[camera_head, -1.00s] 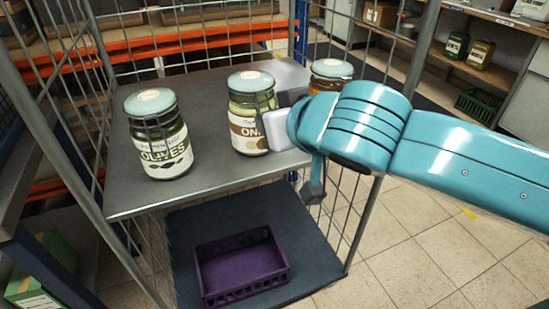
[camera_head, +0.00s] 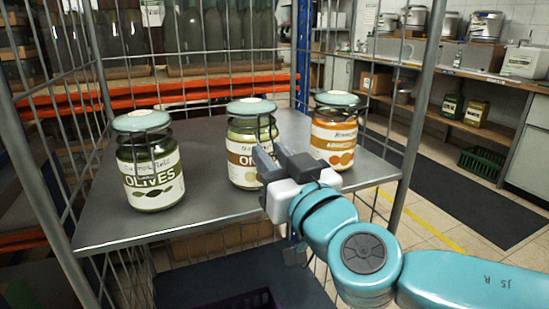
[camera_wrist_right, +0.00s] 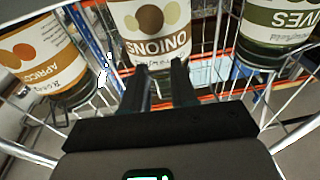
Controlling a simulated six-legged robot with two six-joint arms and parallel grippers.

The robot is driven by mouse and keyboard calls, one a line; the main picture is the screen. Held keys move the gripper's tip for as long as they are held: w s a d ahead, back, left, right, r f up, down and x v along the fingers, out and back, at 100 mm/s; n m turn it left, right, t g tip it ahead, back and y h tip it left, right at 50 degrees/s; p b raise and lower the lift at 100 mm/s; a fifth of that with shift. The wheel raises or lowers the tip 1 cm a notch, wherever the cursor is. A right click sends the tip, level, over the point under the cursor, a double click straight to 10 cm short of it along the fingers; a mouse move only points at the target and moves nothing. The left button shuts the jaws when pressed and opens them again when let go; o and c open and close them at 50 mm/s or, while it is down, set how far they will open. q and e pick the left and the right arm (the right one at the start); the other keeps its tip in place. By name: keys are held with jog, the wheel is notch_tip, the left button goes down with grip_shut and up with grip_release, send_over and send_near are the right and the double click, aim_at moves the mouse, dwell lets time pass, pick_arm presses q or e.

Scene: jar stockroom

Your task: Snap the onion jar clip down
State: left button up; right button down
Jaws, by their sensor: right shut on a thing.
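The onion jar (camera_head: 241,140) stands upright on the grey shelf, with a pale green lid on top and a thin dark wire clip (camera_head: 270,127) at its upper right. My right gripper (camera_head: 267,152) is at the jar's front right side, its dark fingers pointing at the jar. In the right wrist view, which shows the jars upside down, the two fingers (camera_wrist_right: 161,70) reach up to the onion jar (camera_wrist_right: 152,30) with a narrow gap between them. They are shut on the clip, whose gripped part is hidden. My left gripper is out of view.
An olives jar (camera_head: 149,170) stands to the left and an apricot jar (camera_head: 334,135) close on the right, both upright. Wire mesh walls and posts (camera_head: 413,110) surround the shelf (camera_head: 200,215). A purple crate (camera_head: 250,300) sits below. The shelf between olives and onions is clear.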

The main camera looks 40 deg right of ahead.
jog(key=shift+f, duration=0.1)
dwell(0.6)
jog(key=c, duration=0.9)
grip_release()
jog(key=shift+w, duration=0.1)
